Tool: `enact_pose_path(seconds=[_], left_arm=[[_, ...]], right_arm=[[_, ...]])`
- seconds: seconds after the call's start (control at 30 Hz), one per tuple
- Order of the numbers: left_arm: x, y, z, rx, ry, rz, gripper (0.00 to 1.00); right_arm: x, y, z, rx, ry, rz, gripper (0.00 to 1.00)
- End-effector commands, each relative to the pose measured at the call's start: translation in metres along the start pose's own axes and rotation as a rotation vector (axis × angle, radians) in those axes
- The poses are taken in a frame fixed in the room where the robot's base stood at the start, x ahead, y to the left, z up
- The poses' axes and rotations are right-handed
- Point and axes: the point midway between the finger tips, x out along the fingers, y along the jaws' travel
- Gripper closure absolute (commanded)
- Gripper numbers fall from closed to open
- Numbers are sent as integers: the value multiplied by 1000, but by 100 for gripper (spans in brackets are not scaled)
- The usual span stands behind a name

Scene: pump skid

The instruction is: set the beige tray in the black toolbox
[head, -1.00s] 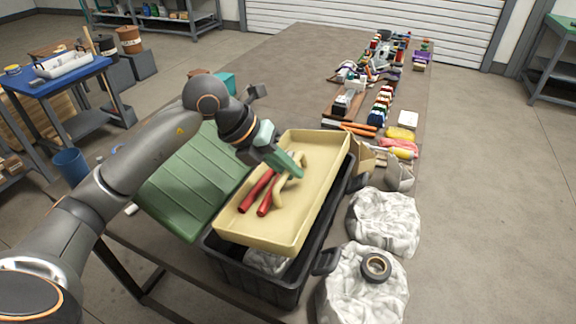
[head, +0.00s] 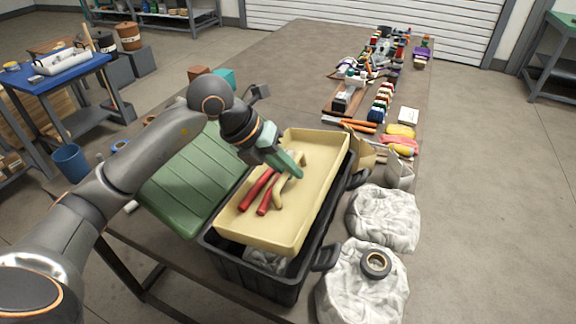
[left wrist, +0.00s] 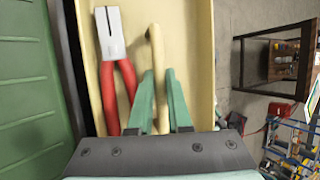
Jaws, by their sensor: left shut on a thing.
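The beige tray (head: 318,160) is over the open black toolbox (head: 250,283) and covers most of its mouth. A gap at the near end shows some grey-white contents inside. Whether the tray touches the toolbox walls, I cannot tell. My left gripper (head: 297,172) is shut on the tray's beige middle handle, which also shows between the fingers in the left wrist view (left wrist: 156,50). Red-handled pliers (head: 262,192) lie in the tray beside the handle. My right gripper is not in view.
The toolbox's green lid (head: 190,180) lies open on the left. Two crumpled white bags (head: 385,218) stand close on the right, the nearer with a black tape roll (head: 376,264) on top.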

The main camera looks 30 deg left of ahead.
Motion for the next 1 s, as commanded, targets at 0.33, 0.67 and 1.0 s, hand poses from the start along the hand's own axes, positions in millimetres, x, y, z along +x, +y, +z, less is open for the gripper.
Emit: enact_pose_path(seconds=[0.33,0.67,1.0], left_arm=[[-3,-2,2,30,-6,65,100],[-2,-2,2,61,-7,139,100],[-2,-1,1,75,-9,175,100]], right_arm=[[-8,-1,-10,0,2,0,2],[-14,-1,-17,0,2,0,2],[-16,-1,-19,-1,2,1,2]])
